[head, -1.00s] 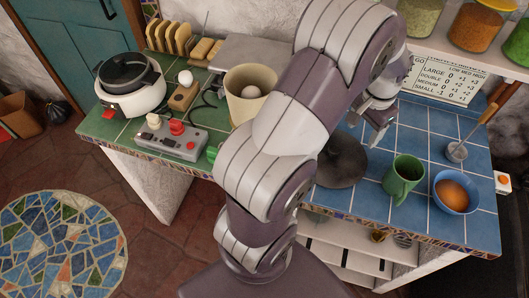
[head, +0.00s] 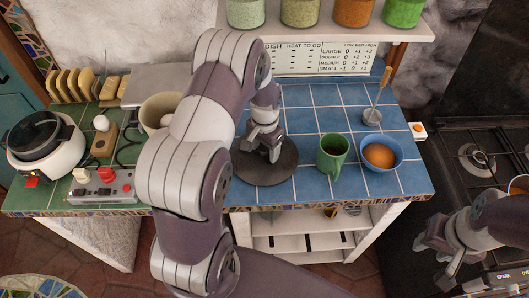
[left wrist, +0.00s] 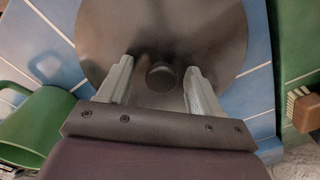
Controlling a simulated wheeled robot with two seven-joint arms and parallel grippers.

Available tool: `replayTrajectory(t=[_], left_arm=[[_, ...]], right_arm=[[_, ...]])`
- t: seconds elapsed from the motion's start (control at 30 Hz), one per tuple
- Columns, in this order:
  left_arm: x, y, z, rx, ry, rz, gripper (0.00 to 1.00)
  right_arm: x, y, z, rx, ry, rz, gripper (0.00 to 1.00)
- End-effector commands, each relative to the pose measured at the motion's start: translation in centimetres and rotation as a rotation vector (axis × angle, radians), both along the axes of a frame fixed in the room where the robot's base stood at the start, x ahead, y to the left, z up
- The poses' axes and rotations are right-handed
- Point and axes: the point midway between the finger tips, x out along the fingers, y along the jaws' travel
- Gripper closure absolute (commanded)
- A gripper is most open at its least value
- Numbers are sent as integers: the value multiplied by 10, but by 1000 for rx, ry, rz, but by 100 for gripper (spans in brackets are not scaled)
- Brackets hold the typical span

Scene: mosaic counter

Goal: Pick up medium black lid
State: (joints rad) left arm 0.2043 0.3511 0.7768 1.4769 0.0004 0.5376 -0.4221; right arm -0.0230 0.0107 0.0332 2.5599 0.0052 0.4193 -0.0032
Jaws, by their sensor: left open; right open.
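A round dark lid (head: 280,174) lies flat on the blue-tiled part of the counter. In the left wrist view the lid (left wrist: 165,25) fills the top middle, and its small round knob (left wrist: 161,77) shows between my fingers. My left gripper (head: 270,157) is over the lid, pointing down. In the left wrist view my left gripper (left wrist: 159,68) is open, with one finger on each side of the knob and a gap to both. My right gripper (head: 435,255) is open and empty at the lower right, away from the counter, in front of the stove.
A green mug (head: 332,155) and a blue bowl (head: 381,153) with orange contents stand right of the lid. A white cooker (head: 47,150) with a dark lid, a control box (head: 103,187) and a cream pot (head: 160,112) stand on the green tiles. A stove (head: 480,155) is at right.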

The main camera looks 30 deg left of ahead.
Motion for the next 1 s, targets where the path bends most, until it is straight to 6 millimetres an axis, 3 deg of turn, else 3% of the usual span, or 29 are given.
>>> replayTrajectory(t=[0.2,0.4,0.7,1.0], left_arm=[[0,0,-2,0,-1,0,35],[0,0,-2,0,-1,0,100],[1,0,4,0,-3,1,100],[2,0,73,1,-7,1,100]], right_arm=[[0,0,0,0,0,0,57],[0,0,0,0,0,0,57],[0,0,-2,0,0,0,57],[0,0,-14,0,0,0,57]])
